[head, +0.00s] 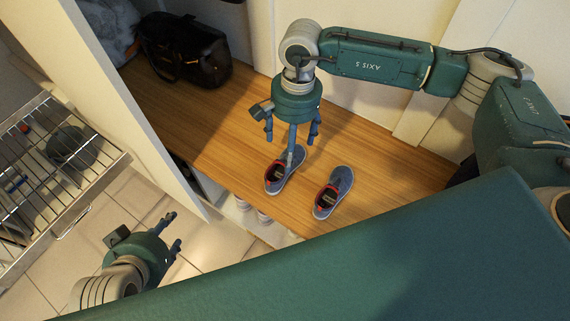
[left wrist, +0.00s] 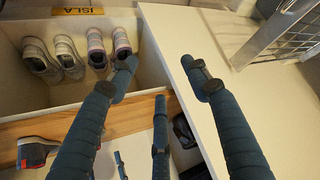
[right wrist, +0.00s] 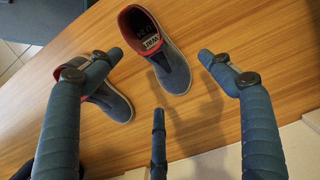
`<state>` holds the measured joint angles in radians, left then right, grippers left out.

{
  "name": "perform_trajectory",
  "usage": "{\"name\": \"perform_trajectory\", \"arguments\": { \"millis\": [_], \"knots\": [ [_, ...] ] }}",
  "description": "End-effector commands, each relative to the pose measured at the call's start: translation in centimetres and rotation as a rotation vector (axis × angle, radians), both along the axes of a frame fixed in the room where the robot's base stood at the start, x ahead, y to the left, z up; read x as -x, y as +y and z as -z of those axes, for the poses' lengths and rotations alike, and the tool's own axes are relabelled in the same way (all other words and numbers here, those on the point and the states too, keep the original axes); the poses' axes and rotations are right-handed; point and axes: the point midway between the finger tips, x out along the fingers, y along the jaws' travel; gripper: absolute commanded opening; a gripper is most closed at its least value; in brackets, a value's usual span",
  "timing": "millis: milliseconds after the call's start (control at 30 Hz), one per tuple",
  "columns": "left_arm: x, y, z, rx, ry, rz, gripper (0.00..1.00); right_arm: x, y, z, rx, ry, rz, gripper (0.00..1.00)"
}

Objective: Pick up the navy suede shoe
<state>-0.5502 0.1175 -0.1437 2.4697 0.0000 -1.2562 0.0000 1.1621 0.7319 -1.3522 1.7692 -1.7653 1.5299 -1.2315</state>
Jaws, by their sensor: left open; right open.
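Two navy suede shoes with red lining stand side by side on the wooden bench top, the left shoe (head: 273,184) and the right shoe (head: 336,187). My right gripper (head: 291,142) is open and points down over the left shoe; one finger hides part of it. In the right wrist view one navy shoe (right wrist: 177,74) shows between and beyond the open fingers (right wrist: 160,55), and another (right wrist: 117,104) is partly behind the left finger. My left gripper (head: 174,231) is open and empty, low in front of the bench. A shoe edge (left wrist: 32,152) shows in the left wrist view.
A black bag (head: 190,58) sits on the bench's far left. A white upright panel (head: 130,110) stands at the bench's left, with a wire rack (head: 50,165) beyond.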

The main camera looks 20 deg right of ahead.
Motion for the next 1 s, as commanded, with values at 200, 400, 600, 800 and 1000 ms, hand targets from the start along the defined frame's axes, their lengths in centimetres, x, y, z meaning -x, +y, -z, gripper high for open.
{"name": "perform_trajectory", "arguments": {
  "millis": [200,400,600,800,1000],
  "knots": [
    [-2.6,-0.9,-1.5,0.027,-0.12,0.009,0.48,1.0,0.4,2.5,0.0,0.003,-0.001,0.8],
    [-4.9,-1.7,-3.5,0.053,-0.239,0.017,0.48,1.3,0.6,4.6,0.0,0.003,0.001,0.8],
    [-5.5,-1.9,-4.2,0.06,-0.273,0.02,0.48,1.3,0.7,5.0,0.0,0.001,0.001,0.8],
    [-5.5,-1.9,-4.2,0.059,-0.271,0.02,0.48,1.3,0.7,5.0,-0.001,0.002,0.001,0.68],
    [-5.5,-1.9,-4.1,0.059,-0.271,0.02,0.48,1.3,0.7,5.0,-0.001,0.002,0.0,0.3]
  ]
}}
